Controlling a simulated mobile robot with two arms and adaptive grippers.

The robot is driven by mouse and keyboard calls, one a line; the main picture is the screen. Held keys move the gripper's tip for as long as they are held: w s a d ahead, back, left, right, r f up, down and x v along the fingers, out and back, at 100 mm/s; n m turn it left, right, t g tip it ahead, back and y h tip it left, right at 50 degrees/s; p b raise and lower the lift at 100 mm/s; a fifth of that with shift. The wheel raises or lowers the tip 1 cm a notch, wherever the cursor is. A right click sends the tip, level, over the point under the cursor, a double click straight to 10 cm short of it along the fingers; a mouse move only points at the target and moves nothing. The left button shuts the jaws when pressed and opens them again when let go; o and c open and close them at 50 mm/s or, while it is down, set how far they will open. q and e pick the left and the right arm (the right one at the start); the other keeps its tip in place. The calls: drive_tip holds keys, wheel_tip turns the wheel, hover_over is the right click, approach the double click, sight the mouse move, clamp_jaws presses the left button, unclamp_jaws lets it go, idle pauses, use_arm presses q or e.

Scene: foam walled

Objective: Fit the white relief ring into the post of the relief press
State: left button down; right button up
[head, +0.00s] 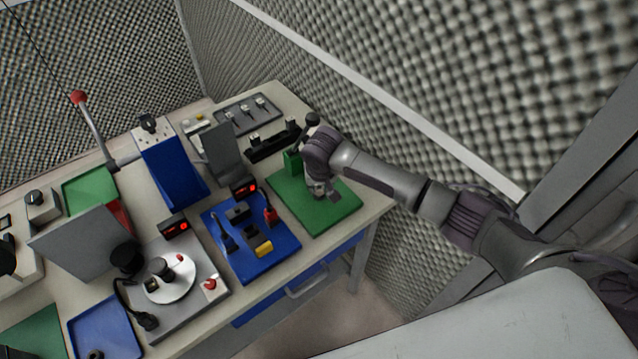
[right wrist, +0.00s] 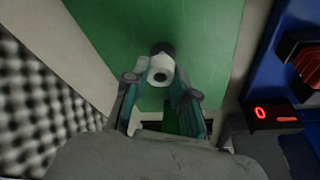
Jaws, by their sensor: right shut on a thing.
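The white relief ring (right wrist: 158,72) shows in the right wrist view between the fingertips of my right gripper (right wrist: 160,88). It is a short white cylinder with a dark hole facing the camera, and a dark round part lies just beyond it. I cannot tell whether that part is a post or touches the ring. In the head view my right gripper (head: 324,192) points down over the green board (head: 338,212). The press there has a green block (head: 291,160) and a black-knobbed lever (head: 311,121), partly hidden by my arm. My left gripper is not in view.
A blue board (head: 254,270) with a lit red display (head: 251,188) and small fixtures stands left of the green board. A grey plate with a white disc (head: 170,284) lies further left. A foam wall (head: 450,90) rises behind the bench.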

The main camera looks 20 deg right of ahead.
drive_tip(key=shift+f+b, duration=0.45)
drive_tip(key=shift+f, duration=0.6)
drive_tip(key=o, duration=0.9)
drive_tip(key=shift+r, duration=0.1)
drive_tip(key=v, duration=1.1)
drive_tip(key=shift+s+r, duration=0.15)
drive_tip(key=shift+r, duration=0.25)
